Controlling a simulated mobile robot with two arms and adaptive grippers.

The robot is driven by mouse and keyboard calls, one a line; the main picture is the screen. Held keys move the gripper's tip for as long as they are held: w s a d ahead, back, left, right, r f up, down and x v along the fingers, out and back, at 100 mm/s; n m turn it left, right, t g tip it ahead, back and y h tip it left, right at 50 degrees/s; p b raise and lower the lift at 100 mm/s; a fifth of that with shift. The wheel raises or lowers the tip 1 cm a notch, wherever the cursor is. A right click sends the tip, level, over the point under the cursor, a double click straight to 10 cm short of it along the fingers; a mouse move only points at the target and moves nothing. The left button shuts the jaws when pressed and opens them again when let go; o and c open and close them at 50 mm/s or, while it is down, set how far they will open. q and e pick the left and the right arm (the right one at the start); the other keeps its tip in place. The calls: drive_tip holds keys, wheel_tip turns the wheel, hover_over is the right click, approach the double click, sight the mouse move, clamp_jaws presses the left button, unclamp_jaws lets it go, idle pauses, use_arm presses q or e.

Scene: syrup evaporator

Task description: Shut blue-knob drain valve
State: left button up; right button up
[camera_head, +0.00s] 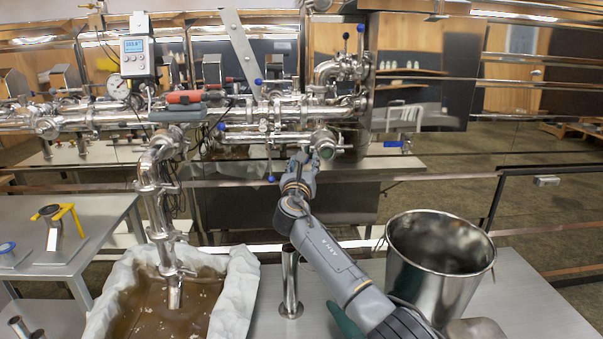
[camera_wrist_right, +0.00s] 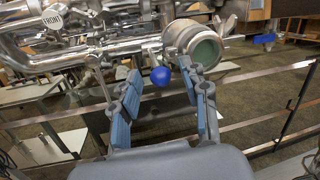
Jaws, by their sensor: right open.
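A blue knob (camera_head: 271,178) hangs on a thin lever below the steel pipework, left of my right gripper. In the right wrist view a blue knob (camera_wrist_right: 160,76) shows between the fingertips. I cannot tell how far beyond them it is, and no finger is seen closed on it. My right gripper (camera_head: 303,157) reaches up under the pipes, close to a green-faced pipe end (camera_head: 326,152). In the wrist view the right gripper (camera_wrist_right: 158,84) is open, its blue pads apart. My left gripper is not in view.
Other blue knobs show on the pipework, one upper right (camera_head: 360,28) and one upper middle (camera_head: 258,82). A steel bucket (camera_head: 440,285) stands right of my arm. A lined tray of brown liquid (camera_head: 240,285) stands at left. A rail crosses behind.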

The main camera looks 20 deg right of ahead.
drive_tip(key=v, duration=1.1)
drive_tip(key=shift+s, duration=0.35)
drive_tip(key=shift+f, duration=0.1)
